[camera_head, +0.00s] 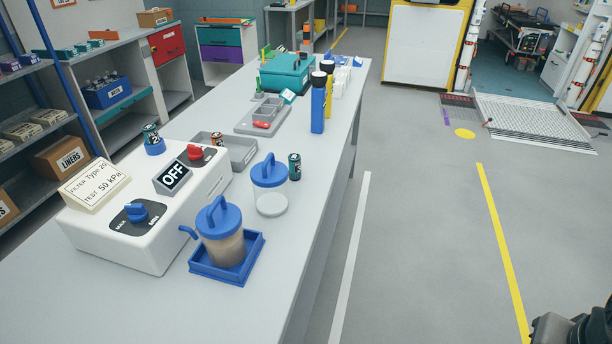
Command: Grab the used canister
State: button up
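A canister with cloudy brown contents (224,249) and a blue handled lid stands upright in a blue tray (219,277) near the front of the bench. It looks like the used one. A blue spout or hose end (188,232) sticks out at its left. A second, clear canister (269,175) with a blue lid stands behind it to the right and looks empty. A dark machine part at the bottom right corner seems to be my own arm. No gripper fingers show, and nothing of mine is near the canisters.
A white suction unit (150,236) marked OFF stands close left of the tray. The bench front and floor at right are clear.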

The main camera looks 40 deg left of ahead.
aim_at(219, 226)
jog(key=u, duration=0.1)
jog(key=i, duration=0.85)
jog(key=u, duration=3)
